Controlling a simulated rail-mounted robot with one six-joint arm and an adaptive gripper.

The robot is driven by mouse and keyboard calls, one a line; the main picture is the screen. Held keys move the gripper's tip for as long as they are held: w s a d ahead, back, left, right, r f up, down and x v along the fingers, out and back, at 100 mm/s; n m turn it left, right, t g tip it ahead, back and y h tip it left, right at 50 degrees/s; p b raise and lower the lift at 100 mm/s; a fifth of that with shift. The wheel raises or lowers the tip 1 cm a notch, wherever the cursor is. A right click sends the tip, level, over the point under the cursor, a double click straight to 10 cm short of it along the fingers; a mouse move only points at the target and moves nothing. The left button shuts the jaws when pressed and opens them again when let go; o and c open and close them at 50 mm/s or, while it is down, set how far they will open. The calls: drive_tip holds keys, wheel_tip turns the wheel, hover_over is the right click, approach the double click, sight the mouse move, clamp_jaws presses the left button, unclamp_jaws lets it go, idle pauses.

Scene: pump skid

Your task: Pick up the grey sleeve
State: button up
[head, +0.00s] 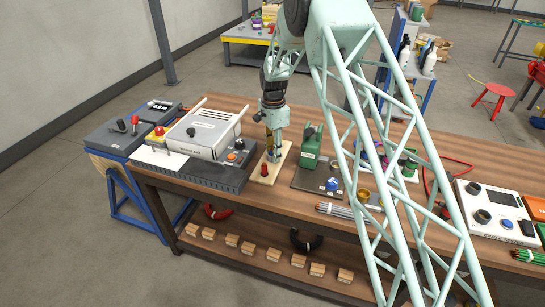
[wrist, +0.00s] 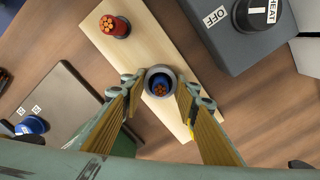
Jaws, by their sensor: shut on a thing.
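The grey sleeve (wrist: 160,70) shows in the wrist view as a round ring between my fingertips. My gripper (wrist: 159,88) is shut on it from both sides; it also shows in the head view (head: 273,140), pointing down. A blue cable stub (wrist: 160,86) with copper strands shows inside the ring. I cannot tell whether the sleeve still surrounds the stub or is above it. A red cable stub (wrist: 115,27) stands apart on the same pale wooden board (wrist: 95,45); it also shows in the head view (head: 264,169). In the head view my gripper mostly hides the sleeve.
A grey heater box (head: 202,135) with a HEAT/OFF knob (wrist: 256,14) stands left of the board in the head view. A dark plate (head: 308,181) with a green container (head: 311,147) and a blue-capped piece (head: 332,184) lies to its right. Bare tabletop shows around the board.

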drive_tip(key=shift+r, duration=0.15)
wheel_tip(320, 180, up, 10)
drive_tip(key=shift+f+p, duration=0.15)
drive_tip(key=shift+p, duration=0.55)
idle(0.6)
